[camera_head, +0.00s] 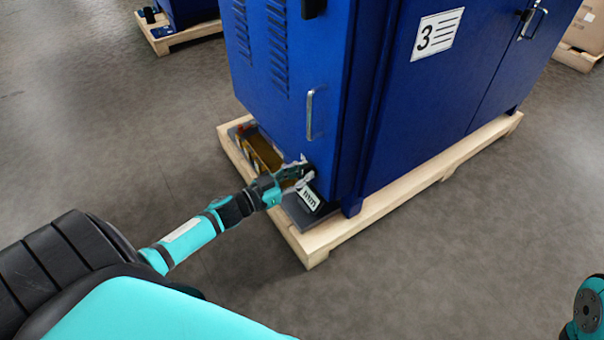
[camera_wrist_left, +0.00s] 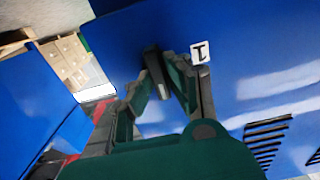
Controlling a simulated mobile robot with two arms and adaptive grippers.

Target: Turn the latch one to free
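Latch one is a small dark bar (camera_wrist_left: 155,72) on a blue cabinet face in the left wrist view, beside a white label marked 1 (camera_wrist_left: 200,52). My left gripper (camera_wrist_left: 160,76) has its fingertips close on both sides of the bar and appears shut on it. In the head view my left gripper (camera_head: 303,174) is at the low front corner of the blue cabinet (camera_head: 335,75), and the latch is hidden there. My right gripper is out of view; only part of my right arm shows at the lower right edge.
The cabinet stands on a wooden pallet (camera_head: 372,214). A metal handle (camera_head: 310,113) sticks out of its face above my left gripper. A white label 3 (camera_head: 437,34) is on its right side. Another pallet (camera_head: 179,39) lies at the upper left. Grey floor is clear around the pallet.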

